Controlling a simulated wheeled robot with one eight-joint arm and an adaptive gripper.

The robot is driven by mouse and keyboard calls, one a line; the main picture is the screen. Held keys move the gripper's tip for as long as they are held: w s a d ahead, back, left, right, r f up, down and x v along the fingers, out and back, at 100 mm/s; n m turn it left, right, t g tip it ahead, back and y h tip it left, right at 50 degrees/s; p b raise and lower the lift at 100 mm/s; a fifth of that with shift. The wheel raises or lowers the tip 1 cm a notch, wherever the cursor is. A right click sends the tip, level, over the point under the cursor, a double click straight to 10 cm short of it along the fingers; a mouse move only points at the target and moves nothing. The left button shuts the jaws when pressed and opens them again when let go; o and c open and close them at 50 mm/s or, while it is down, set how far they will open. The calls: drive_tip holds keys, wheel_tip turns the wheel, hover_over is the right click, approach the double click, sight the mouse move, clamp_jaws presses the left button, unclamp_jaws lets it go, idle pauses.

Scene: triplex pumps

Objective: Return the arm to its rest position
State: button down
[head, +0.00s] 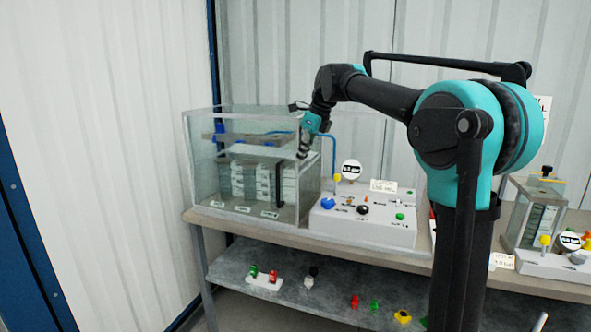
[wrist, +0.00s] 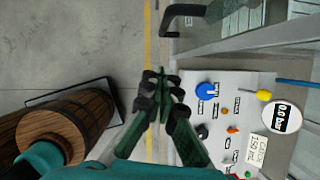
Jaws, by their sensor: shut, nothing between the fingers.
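My arm, teal and black, reaches left from its column in the head view, with the elbow raised and the forearm stretched out. My gripper (head: 304,153) hangs fingers-down by the upper right front of a glass tank (head: 203,165). I cannot tell in this view whether it touches the glass. In the wrist view my gripper (wrist: 162,82) has its dark fingers together with nothing between them. A white control panel (wrist: 245,90) lies beyond the fingers, to their right, with a blue knob (wrist: 205,90) closest to them.
The tank has a black door handle (head: 282,186). The control panel (head: 340,228) and a smaller tank (head: 515,222) stand on the bench. Small valves and fittings, including a yellow one (head: 402,317), lie on the lower shelf (head: 235,267). Wooden barrels (wrist: 50,135) show in the wrist view.

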drive_tip(key=s+d+f+n+t+h, duration=0.1)
drive_tip(key=s+d+f+n, duration=0.5)
drive_tip(key=d+f, duration=0.25)
drive_tip(key=s+d+f+n+h, duration=0.1)
drive_tip(key=s+d+f+n, duration=0.5)
drive_tip(key=f, duration=0.4)
drive_tip(key=s+d+f+n+h, duration=0.1)
drive_tip(key=s+d+f+n, duration=0.4)
drive_tip(key=s+f, duration=0.3)
drive_tip(key=s+d+f+n+t+h, duration=0.1)
drive_tip(key=s+d+f+n, duration=0.4)
drive_tip(key=s+f, duration=0.4)
drive_tip(key=shift+s+d+f+n, duration=0.15)
drive_tip(key=shift+s+f+n, duration=0.1)
drive_tip(key=shift+s+n, duration=0.5)
